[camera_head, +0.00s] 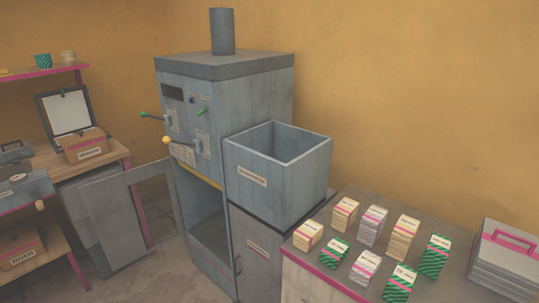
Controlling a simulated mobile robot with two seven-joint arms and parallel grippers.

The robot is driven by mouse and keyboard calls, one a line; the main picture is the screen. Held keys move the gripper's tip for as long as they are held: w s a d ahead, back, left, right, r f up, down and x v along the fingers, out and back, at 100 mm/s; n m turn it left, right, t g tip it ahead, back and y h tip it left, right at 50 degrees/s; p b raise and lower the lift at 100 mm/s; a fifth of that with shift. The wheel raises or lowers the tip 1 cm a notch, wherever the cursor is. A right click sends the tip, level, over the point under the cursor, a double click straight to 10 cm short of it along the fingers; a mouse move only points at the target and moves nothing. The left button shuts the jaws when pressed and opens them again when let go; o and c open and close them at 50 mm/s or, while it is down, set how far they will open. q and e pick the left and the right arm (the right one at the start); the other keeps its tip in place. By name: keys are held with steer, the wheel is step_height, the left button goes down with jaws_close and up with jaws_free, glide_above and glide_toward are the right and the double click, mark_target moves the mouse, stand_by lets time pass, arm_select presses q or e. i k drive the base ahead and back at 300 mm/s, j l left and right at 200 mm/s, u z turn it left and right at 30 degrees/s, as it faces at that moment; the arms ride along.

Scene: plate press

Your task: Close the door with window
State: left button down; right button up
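The grey-blue door with a window (110,229) stands swung open to the left of the tall grey press machine (262,90). A rectangular window opening shows in the door's right part. The machine's lower compartment (211,222) is open and looks empty from here. The door's left side is close to the wooden shelf unit; I cannot tell whether they touch. Neither of my grippers is in view.
The wooden shelf unit (60,157) with boxes stands on the left. A grey open-topped bin (277,172) adjoins the machine. A table (315,276) with several banded stacks and a grey case (506,259) stands at right. Floor shows below the door.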

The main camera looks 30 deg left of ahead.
mark_target(107, 201)
steer(key=j+u, duration=0.35)
steer(key=i+j+u, duration=0.1)
steer(key=u, duration=0.25)
steer(key=i+j+u, duration=0.1)
steer(key=u, duration=0.25)
steer(key=i+j, duration=0.2)
steer(key=j, duration=0.2)
steer(key=i+j, duration=0.2)
steer(key=j, duration=0.2)
steer(key=i+j+z, duration=0.1)
steer(key=j, duration=0.3)
steer(key=i+j, duration=0.5)
steer(key=j, duration=0.3)
steer(key=i+j+z, duration=0.1)
steer(key=j, duration=0.3)
steer(key=i+j, duration=0.25)
steer(key=j, duration=0.2)
steer(key=i+j, duration=0.2)
steer(key=j, duration=0.2)
steer(key=z, duration=0.05)
